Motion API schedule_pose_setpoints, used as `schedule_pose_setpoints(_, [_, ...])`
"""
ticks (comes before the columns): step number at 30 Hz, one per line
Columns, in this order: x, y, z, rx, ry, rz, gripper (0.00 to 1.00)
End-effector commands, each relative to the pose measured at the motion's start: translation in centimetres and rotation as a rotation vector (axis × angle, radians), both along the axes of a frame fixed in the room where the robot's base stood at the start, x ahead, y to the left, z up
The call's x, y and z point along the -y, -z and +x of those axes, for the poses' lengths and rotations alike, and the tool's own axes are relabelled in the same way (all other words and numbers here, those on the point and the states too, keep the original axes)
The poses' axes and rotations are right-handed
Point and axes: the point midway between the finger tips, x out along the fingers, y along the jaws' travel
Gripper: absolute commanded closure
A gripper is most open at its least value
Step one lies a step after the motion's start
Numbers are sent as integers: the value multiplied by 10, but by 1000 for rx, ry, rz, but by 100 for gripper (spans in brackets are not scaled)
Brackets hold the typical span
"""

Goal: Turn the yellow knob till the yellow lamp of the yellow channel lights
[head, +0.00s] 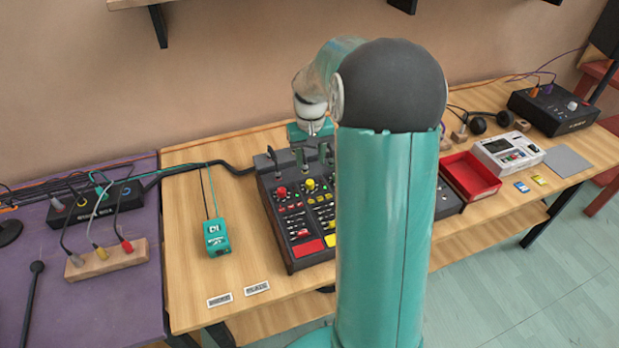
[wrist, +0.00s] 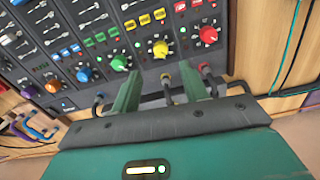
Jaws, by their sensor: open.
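The yellow knob (wrist: 160,48) sits on the panel of the black mixer (wrist: 140,61), between a green knob (wrist: 121,62) and a red knob (wrist: 208,35). It also shows in the head view (head: 310,184). My gripper (wrist: 160,71) is open and empty. Its two green fingers point at the panel, and the yellow knob appears beyond and between their tips, apart from both. Small yellow rectangles (wrist: 145,19) lie above the knob in the wrist view; I cannot tell which is the lamp or whether it is lit. In the head view my arm hides the mixer's right part.
Black cable plugs (wrist: 166,83) rise along the mixer's back edge, near my fingers. A teal box (head: 217,238) with a cable lies left of the mixer. A red tray (head: 470,177) and a white device (head: 507,152) stand to the right.

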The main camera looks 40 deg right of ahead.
Motion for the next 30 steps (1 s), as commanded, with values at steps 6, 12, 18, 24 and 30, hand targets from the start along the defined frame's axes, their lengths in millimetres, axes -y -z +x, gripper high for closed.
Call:
schedule_pose_setpoints(6, [0, 45, 0, -3, 0, 2, 56])
schedule_pose_setpoints(12, [1, 74, 2, -2, -3, 2, 56])
schedule_pose_setpoints(18, [1, 84, 3, 0, -4, 1, 56])
schedule_pose_setpoints(24, [1, 84, 3, 1, -4, 1, 56])
schedule_pose_setpoints(30, [1, 84, 3, 1, -4, 1, 93])
